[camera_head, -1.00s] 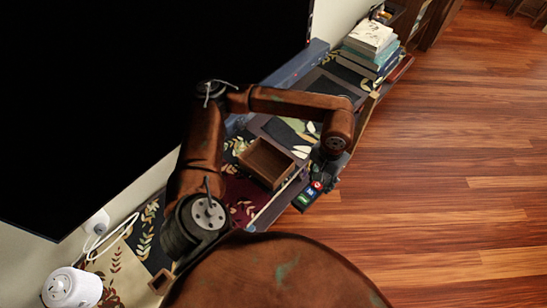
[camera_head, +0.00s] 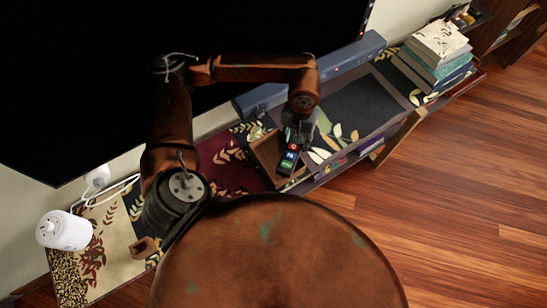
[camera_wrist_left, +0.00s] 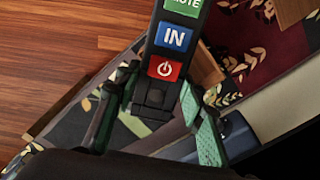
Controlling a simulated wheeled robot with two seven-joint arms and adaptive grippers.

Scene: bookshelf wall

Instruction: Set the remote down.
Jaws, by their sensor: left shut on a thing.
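The remote (camera_head: 289,158) is dark, with red, blue and green buttons. My left gripper (camera_head: 296,137) is shut on one end of it. In the head view the remote overlaps the small open wooden box (camera_head: 264,153); I cannot tell whether it touches the box. In the left wrist view the remote (camera_wrist_left: 172,41) sits between the two fingers of the gripper (camera_wrist_left: 157,108), its far end cut off by the top edge. Part of the box is hidden behind the remote and gripper. My right gripper is not in view.
A blue bar (camera_head: 350,57) lies along the back below a large black screen (camera_head: 90,80). A white device (camera_head: 63,230) is at left.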

